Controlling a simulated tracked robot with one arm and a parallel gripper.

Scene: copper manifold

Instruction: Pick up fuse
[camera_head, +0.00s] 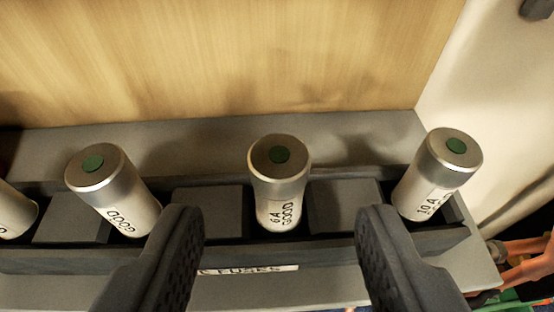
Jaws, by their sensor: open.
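Several white fuses with silver caps stand in a dark rack (60,262). The middle fuse (278,180) has a green dot on its cap and reads "6A GOOD". Another fuse (112,190) stands to its left, reading "GOOD". A fuse marked "10 A" (436,175) stands at the right. Part of a further fuse (15,212) shows at the left edge. My gripper (280,225) is open and empty. Its dark fingers are at the lower left and lower right, with the middle fuse showing between them, beyond the tips. I see no contact.
Grey blocks (207,212) fill the gaps between the fuses. A label reading "FUSES" (248,270) is on the rack's front. A wooden panel (220,60) rises behind the grey shelf (370,130). Orange and green items (520,262) lie at the lower right.

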